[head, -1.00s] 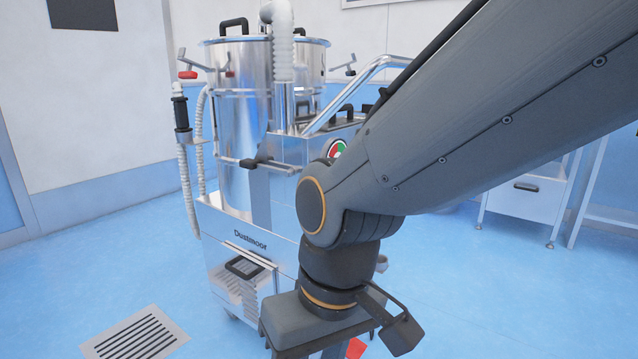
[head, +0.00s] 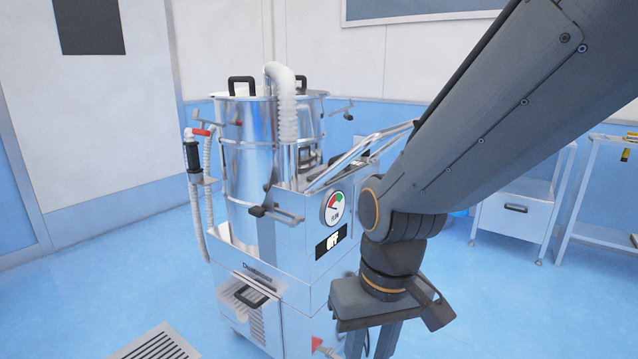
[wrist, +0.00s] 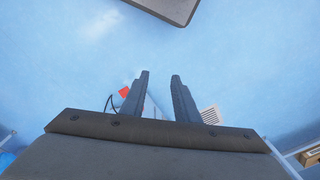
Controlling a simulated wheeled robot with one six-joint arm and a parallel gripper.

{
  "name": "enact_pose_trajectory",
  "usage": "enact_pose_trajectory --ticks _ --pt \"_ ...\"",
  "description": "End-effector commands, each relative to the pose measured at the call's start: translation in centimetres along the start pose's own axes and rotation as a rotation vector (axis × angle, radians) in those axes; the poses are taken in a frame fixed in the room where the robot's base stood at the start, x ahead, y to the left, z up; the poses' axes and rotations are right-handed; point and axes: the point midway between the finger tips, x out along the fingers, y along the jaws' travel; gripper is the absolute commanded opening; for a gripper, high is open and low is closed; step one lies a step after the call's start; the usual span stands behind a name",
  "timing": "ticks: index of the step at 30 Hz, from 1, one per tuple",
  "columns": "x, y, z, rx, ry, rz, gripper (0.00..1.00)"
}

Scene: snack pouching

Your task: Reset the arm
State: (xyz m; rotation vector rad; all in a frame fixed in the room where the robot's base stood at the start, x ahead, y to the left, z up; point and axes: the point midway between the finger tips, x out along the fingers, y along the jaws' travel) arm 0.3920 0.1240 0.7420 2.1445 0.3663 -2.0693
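My arm reaches in from the upper right of the head view and bends down at the wrist. My gripper (head: 371,343) hangs in front of the lower right side of the steel machine, its fingertips cut off by the frame's bottom edge. In the wrist view my gripper (wrist: 160,75) shows two dark fingers apart, with only blue floor between the tips. It is open and holds nothing.
The steel vacuum machine (head: 258,225) stands left of my gripper, with a dial (head: 334,207) and a display (head: 331,240). A floor grate (head: 158,345) lies at lower left. A white cabinet (head: 513,216) stands at right. Blue floor is open between.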

Motion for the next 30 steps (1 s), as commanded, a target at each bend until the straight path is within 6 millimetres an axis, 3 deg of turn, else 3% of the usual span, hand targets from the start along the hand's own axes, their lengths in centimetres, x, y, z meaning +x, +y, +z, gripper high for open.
enact_pose_trajectory --ticks 1,18,24,30 --pt "-1.9 0.7 0.4 0.023 -0.004 0.006 0.28" --pt "-12.8 8.0 3.6 0.228 -0.028 0.059 0.28" --pt "-14.7 9.5 4.5 0.27 -0.033 0.067 0.28" --pt "-15.0 10.2 4.8 0.28 -0.035 0.07 0.28"
